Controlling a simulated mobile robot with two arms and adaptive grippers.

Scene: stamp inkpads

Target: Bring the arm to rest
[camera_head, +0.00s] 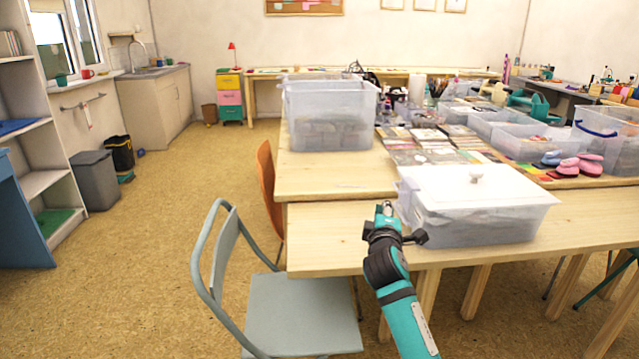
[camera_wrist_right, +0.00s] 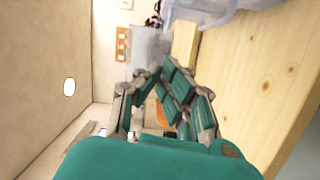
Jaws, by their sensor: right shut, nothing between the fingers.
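My right gripper (camera_head: 384,209) is in the head view, above the front left part of the near wooden table (camera_head: 325,238). It is just left of a clear plastic box with a white lid (camera_head: 478,215). In the right wrist view my right gripper (camera_wrist_right: 150,75) shows its teal finger pads brought together, with nothing held between them. The table top (camera_wrist_right: 260,75) is to the right of the fingers there. My left gripper is not in view.
A grey-blue chair (camera_head: 290,310) stands in front of the table, left of my right arm. A tall clear bin (camera_head: 328,115) and several card packs sit farther back on the tables. The floor (camera_head: 130,270) at left is open.

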